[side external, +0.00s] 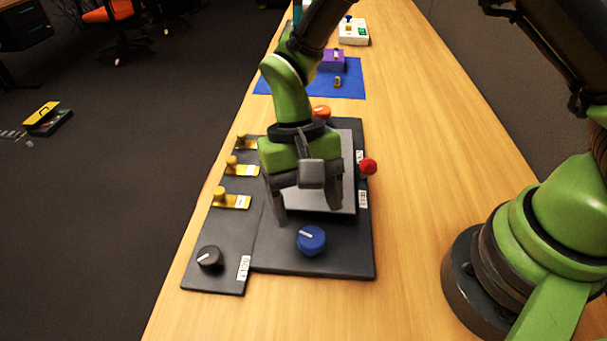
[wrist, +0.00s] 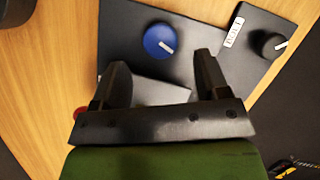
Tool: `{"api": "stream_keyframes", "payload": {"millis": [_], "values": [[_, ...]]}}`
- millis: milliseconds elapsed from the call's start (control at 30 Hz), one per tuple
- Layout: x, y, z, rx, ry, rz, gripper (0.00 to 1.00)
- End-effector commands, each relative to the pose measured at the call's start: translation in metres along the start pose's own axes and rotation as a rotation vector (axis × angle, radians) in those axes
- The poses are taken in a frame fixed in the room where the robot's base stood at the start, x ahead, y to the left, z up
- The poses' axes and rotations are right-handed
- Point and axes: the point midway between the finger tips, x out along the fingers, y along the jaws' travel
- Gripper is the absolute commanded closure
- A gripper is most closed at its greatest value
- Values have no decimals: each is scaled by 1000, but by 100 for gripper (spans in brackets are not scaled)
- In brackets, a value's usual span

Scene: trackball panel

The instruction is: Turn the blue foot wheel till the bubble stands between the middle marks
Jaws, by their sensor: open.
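The blue foot wheel (side external: 311,240) is a round knob with a white line on top, at the near end of the dark panel (side external: 275,258). It also shows in the wrist view (wrist: 160,39), just beyond my fingertips. My gripper (side external: 306,214) is open and empty above the panel, a little behind the blue wheel and not around it. In the wrist view its two fingers (wrist: 163,68) point toward the wheel. A grey plate (side external: 347,195) lies under my gripper and is partly hidden by it. I cannot see a bubble or middle marks in either view.
A black knob (side external: 210,257) sits at the panel's near left corner. Yellow levers (side external: 231,200) line the left side. A red ball knob (side external: 368,167) stands at the right and an orange knob (side external: 321,112) at the back. Bare table lies right of the panel.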

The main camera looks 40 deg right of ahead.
Motion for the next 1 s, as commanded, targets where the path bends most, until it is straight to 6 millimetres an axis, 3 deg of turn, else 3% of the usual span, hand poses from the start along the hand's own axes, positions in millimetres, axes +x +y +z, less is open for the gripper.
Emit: {"api": "stream_keyframes", "payload": {"millis": [100, 300, 767, 867, 1000], "values": [[-24, -1, -1, 1, 4, -5, 32], [-46, 0, 0, 1, 2, -2, 32], [-59, 3, 1, -2, 17, -16, 32], [-82, 11, 6, -12, 69, -59, 32], [-128, 36, 21, -30, 194, -148, 32]]}}
